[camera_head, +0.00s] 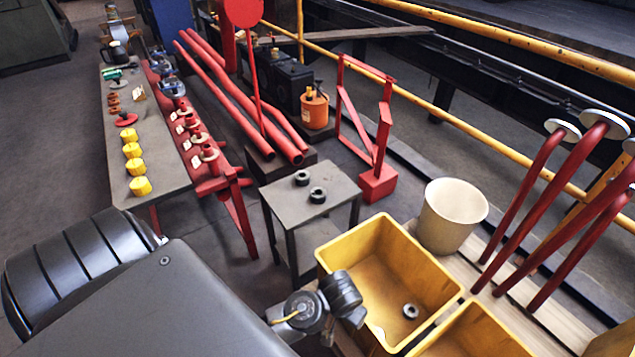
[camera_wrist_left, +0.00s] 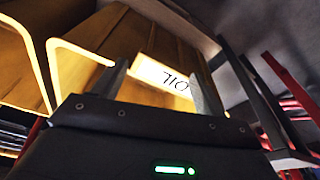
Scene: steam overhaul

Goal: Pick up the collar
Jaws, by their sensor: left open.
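Two dark ring-shaped pieces that look like collars, a rear one (camera_head: 302,178) and a front one (camera_head: 318,195), lie apart on a small grey table (camera_head: 338,183). A similar dark ring (camera_head: 410,311) lies on the floor of a yellow bin (camera_head: 345,245). I cannot tell which one is the task's collar. My left gripper (camera_wrist_left: 157,63) is open, with nothing between its fingers in the left wrist view. It points towards a yellow bin wall with a white label. No collar shows in that view. My right gripper is not in view.
A second yellow bin (camera_head: 478,335) adjoins the first. A cream bucket (camera_head: 452,215) and tall red levers (camera_head: 540,200) stand to the right. A long bench (camera_head: 150,160) holds several yellow pieces at left. A red stand (camera_head: 377,183) stands behind the small table.

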